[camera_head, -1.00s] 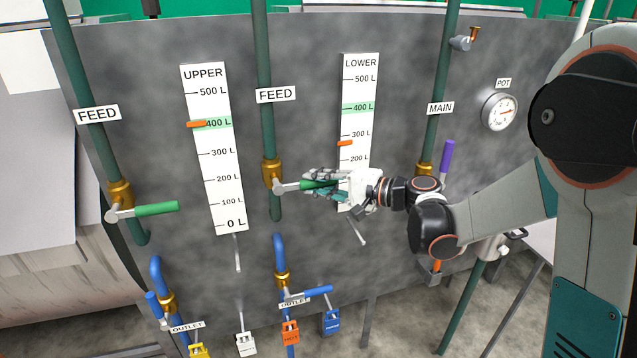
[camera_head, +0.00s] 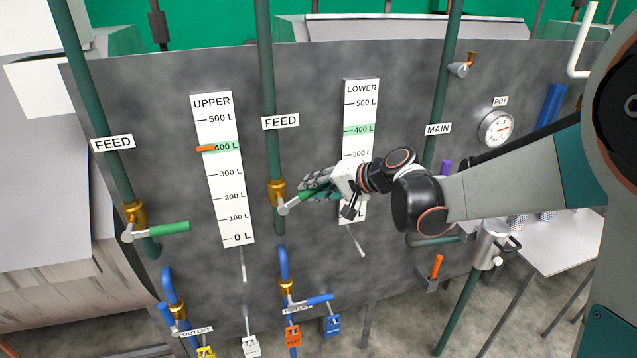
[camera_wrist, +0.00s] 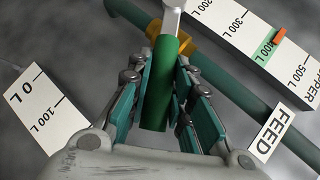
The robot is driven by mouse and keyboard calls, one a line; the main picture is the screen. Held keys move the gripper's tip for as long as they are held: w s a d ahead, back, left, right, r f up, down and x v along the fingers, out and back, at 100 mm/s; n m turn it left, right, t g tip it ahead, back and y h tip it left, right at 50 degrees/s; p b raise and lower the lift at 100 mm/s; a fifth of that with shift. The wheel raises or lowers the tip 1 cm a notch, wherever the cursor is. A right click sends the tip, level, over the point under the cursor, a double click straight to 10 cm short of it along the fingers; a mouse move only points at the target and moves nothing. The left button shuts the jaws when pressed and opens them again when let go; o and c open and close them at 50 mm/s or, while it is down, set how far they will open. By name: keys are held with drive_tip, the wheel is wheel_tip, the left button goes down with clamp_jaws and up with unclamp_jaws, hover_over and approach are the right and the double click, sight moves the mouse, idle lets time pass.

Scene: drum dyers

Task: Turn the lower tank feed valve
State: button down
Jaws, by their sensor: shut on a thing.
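The lower tank feed valve is a brass body (camera_head: 277,191) on the middle green pipe, below a FEED label (camera_head: 281,122) and left of the LOWER gauge (camera_head: 361,108). Its green lever handle (camera_head: 308,196) slants up to the right from its grey pivot. My gripper (camera_head: 316,187) is closed around this handle. In the wrist view the handle (camera_wrist: 158,90) lies between the two finger rows of my gripper (camera_wrist: 160,88), with its grey shank at the top. The LOWER gauge's orange marker is hidden behind my wrist.
Another feed valve with a green handle (camera_head: 168,228) is at the left, beside the UPPER gauge (camera_head: 220,165), whose orange marker is near 400 L. Blue outlet valves with padlocks (camera_head: 333,325) are below. A white table (camera_head: 560,240) stands at the right.

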drive_tip(key=shift+s+a+r+n+h+p, duration=0.1)
drive_tip(key=shift+a+r+n+h+p, duration=0.4)
drive_tip(key=shift+r+h+p, duration=0.3)
drive_tip(key=c, duration=1.4)
unclamp_jaws()
drive_tip(key=shift+c, duration=0.2)
drive_tip(key=v, duration=1.2)
